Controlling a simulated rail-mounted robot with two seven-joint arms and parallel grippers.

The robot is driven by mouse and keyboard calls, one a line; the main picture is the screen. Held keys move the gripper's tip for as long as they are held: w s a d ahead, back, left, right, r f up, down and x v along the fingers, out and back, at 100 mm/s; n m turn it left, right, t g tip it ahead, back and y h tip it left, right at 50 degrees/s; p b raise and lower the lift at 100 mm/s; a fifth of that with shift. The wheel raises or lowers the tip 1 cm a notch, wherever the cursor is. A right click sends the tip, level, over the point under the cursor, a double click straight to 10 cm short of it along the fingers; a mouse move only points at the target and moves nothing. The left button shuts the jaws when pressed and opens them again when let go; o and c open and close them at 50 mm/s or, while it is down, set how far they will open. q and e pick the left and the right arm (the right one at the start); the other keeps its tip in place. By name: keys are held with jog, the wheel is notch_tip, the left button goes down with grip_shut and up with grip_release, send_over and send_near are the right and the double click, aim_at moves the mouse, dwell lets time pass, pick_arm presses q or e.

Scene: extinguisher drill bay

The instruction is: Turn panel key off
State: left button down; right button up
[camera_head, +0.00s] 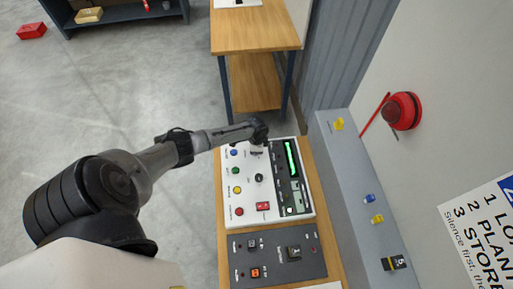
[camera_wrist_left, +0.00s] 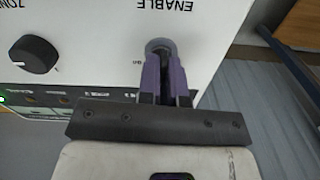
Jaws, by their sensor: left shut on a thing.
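The white control panel (camera_head: 245,205) lies on a wooden bench in the head view, and fills the upper part of the left wrist view (camera_wrist_left: 90,60). The panel key (camera_wrist_left: 165,60) stands in a round switch below the ENABLE label. My left gripper (camera_head: 258,147) is at the far end of the panel. In the left wrist view its purple fingers (camera_wrist_left: 166,65) are shut on the key, one on each side. The fingers hide much of the key, and I cannot read its turn position. My right gripper is in neither view.
A black knob (camera_wrist_left: 35,54) is beside the key. Coloured buttons and a green display (camera_head: 292,158) are on the panel. A grey box (camera_head: 277,257) sits at its near end. A grey ledge (camera_head: 345,170) and red alarm (camera_head: 403,111) are to the right.

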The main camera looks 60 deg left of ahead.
pick_arm(q)
jog(key=shift+r+n, duration=0.1)
jog(key=shift+n, duration=0.5)
jog(key=shift+p, duration=0.35)
jog(key=c, duration=1.3)
grip_release()
notch_tip(320, 180, up, 14)
jog(key=shift+f, duration=0.15)
